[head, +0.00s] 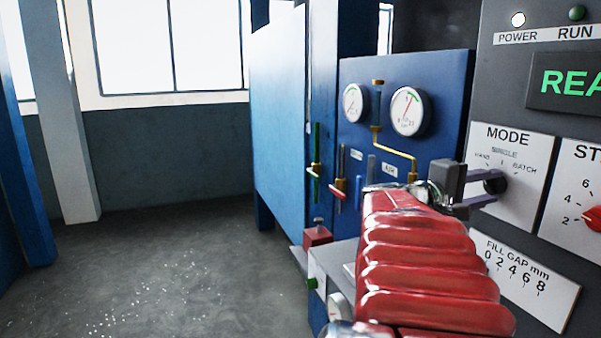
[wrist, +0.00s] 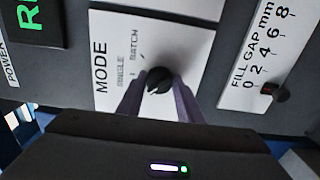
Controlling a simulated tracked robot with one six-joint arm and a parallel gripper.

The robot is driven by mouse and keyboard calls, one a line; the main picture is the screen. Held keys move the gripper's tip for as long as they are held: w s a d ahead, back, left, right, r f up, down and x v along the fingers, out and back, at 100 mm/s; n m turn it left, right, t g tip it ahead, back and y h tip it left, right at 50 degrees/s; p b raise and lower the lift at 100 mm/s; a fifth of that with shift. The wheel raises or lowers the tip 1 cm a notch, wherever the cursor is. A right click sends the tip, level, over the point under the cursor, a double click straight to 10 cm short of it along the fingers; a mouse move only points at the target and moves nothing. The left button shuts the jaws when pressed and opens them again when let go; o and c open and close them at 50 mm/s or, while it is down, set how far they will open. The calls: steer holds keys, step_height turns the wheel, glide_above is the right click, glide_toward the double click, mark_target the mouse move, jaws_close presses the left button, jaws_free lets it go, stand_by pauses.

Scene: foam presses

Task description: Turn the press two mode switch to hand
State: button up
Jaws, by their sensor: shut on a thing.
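The mode switch is a round black knob (head: 494,182) on a white plate headed MODE (head: 511,150), with the labels HAND at left, SINGLE at top and BATCH at right. My gripper (head: 484,190) reaches it from the left, shut on the knob. In the wrist view the picture is turned sideways; the knob (wrist: 158,79) sits between the two purple-grey fingers (wrist: 158,88). SINGLE and BATCH show there, while HAND is hidden behind a finger. I cannot tell which label the knob points at. No press number shows.
Right of the plate is another dial with a red knob (head: 593,218). Below is the FILL GAP scale (head: 530,280), with a dark knob (wrist: 276,92). Gauges (head: 407,111) and a yellow pipe (head: 395,150) stand left of the panel.

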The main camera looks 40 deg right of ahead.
steer(key=shift+f, duration=0.25)
steer(key=o, duration=1)
steer(key=shift+r, duration=0.15)
steer(key=shift+o, duration=0.2)
steer(key=shift+a, duration=0.1)
steer(key=v, duration=1.3)
steer(key=shift+w+a, duration=0.2)
steer(key=shift+a, duration=0.05)
